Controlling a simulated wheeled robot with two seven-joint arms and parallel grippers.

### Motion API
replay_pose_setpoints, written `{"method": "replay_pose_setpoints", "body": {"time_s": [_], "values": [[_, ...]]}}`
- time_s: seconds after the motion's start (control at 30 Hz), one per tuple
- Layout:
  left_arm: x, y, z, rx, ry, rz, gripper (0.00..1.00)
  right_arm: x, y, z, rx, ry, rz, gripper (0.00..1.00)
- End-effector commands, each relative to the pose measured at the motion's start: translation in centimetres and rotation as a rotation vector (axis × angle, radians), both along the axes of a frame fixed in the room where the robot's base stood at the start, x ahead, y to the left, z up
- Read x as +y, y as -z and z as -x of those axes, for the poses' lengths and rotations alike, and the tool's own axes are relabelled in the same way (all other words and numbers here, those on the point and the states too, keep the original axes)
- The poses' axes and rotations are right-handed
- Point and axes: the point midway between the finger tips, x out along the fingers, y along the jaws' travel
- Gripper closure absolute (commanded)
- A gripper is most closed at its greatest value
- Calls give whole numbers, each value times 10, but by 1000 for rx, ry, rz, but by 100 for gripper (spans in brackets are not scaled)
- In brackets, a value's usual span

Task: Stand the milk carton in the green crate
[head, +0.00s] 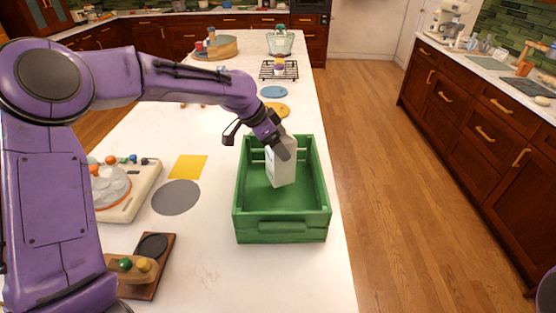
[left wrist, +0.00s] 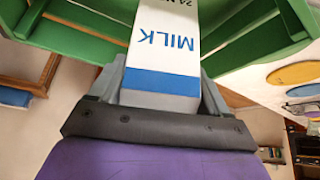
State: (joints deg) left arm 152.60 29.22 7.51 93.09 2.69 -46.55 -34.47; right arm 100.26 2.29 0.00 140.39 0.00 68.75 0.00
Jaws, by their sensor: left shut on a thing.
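The white milk carton (head: 281,169) is roughly upright inside the green crate (head: 282,228), toward its far half. I cannot tell whether its base touches the crate floor. My left gripper (head: 279,149) is shut on the carton's upper part from above. In the left wrist view the carton (left wrist: 165,50) shows a blue band and blue MILK lettering between the two fingers, with green crate slats (left wrist: 265,30) on both sides. My right gripper is not in view.
The crate stands near the counter's right edge. Left of it lie a grey disc (head: 176,198), a yellow square (head: 188,166) and a cream tray (head: 131,205). Behind it are a yellow disc (head: 277,110), a blue disc (head: 273,91) and a black rack (head: 266,74).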

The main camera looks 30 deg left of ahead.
Motion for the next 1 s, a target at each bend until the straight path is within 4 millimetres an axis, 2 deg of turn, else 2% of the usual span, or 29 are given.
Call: {"method": "replay_pose_setpoints", "body": {"time_s": [0.23,0.57,0.6,0.63,0.87,1.0], "values": [[-1,34,-1,-3,1,2,90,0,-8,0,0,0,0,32],[-1,39,-1,-5,1,1,90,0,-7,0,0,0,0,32],[-1,40,0,-1,2,-1,10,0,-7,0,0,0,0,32],[-1,40,0,-1,2,-1,0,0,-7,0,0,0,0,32],[-1,39,0,-1,2,0,0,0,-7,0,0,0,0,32],[4,24,5,-6,1,1,0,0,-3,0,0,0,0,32]]}}
